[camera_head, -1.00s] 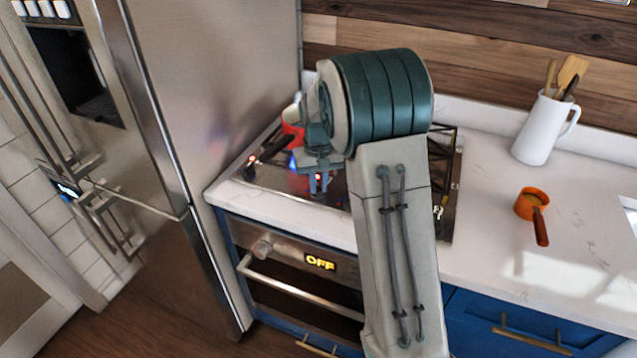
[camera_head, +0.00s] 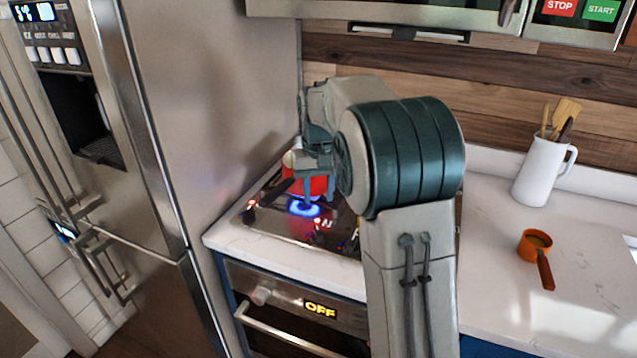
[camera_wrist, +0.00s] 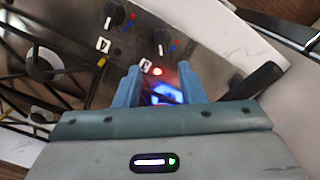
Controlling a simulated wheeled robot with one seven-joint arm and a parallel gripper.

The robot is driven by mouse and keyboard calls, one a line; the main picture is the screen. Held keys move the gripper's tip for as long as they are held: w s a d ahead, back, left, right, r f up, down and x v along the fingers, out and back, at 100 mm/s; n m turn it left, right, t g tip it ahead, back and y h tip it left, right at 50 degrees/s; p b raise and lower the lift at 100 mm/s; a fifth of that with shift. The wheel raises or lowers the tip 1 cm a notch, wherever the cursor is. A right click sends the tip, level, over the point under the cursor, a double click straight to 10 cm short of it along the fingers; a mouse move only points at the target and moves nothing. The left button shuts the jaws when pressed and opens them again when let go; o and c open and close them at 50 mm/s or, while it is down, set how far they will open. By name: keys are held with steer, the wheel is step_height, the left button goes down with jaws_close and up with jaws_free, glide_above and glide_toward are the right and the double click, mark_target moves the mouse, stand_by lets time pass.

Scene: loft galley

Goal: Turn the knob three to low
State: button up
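The cooktop (camera_head: 280,232) lies left of the middle in the head view, partly hidden by my arm. In the wrist view two black knobs with white marks show on its metal panel, an upper left knob (camera_wrist: 113,16) and a second knob (camera_wrist: 161,41) to its right. A red light and a blue glow show between the fingers.
The oven display (camera_head: 321,310) reads OFF. An orange small pan (camera_head: 536,243) and a white utensil jug (camera_head: 537,168) stand on the counter at right. The fridge (camera_head: 218,110) bounds the left.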

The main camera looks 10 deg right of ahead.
step_height(320, 180, up, 3)
stand_by(0.4)
steer(key=s+f+t, duration=0.1)
steer(key=s+f, duration=0.1)
steer(key=s, duration=1.2)
steer(key=s+f+t, duration=0.2)
steer(key=s, duration=1.2)
steer(key=shift+a+f, duration=0.15)
steer(key=shift+f, duration=0.15)
